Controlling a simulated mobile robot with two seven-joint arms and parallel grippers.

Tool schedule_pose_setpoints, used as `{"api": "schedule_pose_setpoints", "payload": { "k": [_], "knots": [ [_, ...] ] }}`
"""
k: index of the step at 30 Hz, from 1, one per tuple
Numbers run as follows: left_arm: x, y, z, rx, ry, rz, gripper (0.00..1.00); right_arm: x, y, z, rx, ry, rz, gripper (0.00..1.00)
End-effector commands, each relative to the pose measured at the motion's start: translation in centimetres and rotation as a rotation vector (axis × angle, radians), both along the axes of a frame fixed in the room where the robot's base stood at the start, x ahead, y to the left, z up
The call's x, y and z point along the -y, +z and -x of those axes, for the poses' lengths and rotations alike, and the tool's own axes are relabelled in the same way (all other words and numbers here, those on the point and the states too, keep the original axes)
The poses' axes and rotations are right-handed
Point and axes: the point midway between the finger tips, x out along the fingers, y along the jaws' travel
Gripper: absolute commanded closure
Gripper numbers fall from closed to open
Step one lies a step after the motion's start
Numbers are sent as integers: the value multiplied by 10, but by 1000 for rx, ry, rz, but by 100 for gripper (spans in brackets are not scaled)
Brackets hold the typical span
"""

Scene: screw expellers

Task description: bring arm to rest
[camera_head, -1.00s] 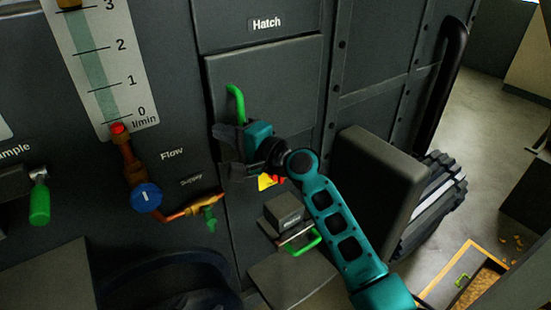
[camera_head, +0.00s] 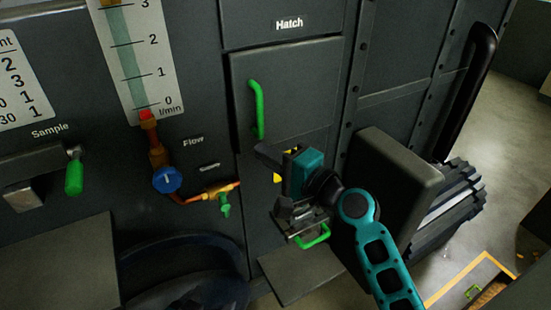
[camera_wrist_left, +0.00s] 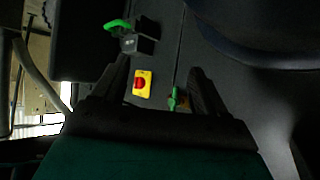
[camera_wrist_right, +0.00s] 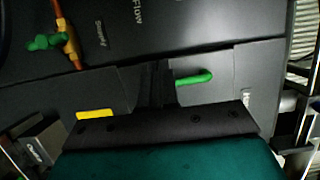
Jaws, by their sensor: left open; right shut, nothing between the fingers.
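My right gripper (camera_head: 262,152) is teal and black, on a teal arm that enters the head view from the lower right. Its dark fingers (camera_wrist_right: 160,82) are shut together with nothing between them. They are beside the hatch's green handle (camera_head: 257,108), apart from it. The handle also shows in the right wrist view (camera_wrist_right: 194,78). The hatch door (camera_head: 300,80) looks closed. My left gripper (camera_wrist_left: 160,92) is open and empty in the left wrist view, its two dark fingers well apart. It does not show in the head view.
A red knob on a yellow plate (camera_wrist_left: 143,84) shows between the left fingers. A small box with a green handle (camera_head: 315,237) is below my right gripper. A dark padded block (camera_head: 400,180) is behind my arm. A blue knob (camera_head: 166,180) is to the left.

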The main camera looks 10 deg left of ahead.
Motion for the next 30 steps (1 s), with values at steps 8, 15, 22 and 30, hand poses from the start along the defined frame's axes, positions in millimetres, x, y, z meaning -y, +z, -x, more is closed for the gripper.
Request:
{"api": "schedule_pose_setpoints", "payload": {
  "k": [8, 15, 22, 30],
  "knots": [
    [-1, 3, 0, 6, 2, 0, 27, 15, 0, 19, 0, -1, 0, 100],
    [-1, 5, 1, 3, 2, -1, 27, 31, -26, 24, 20, -60, 88, 100],
    [-4, 16, 2, 3, 6, -7, 27, 118, -132, 68, 153, -247, 606, 100],
    [-10, 22, 5, -3, 13, -16, 27, 219, -206, 161, 350, -191, 1297, 100]
  ]
}}
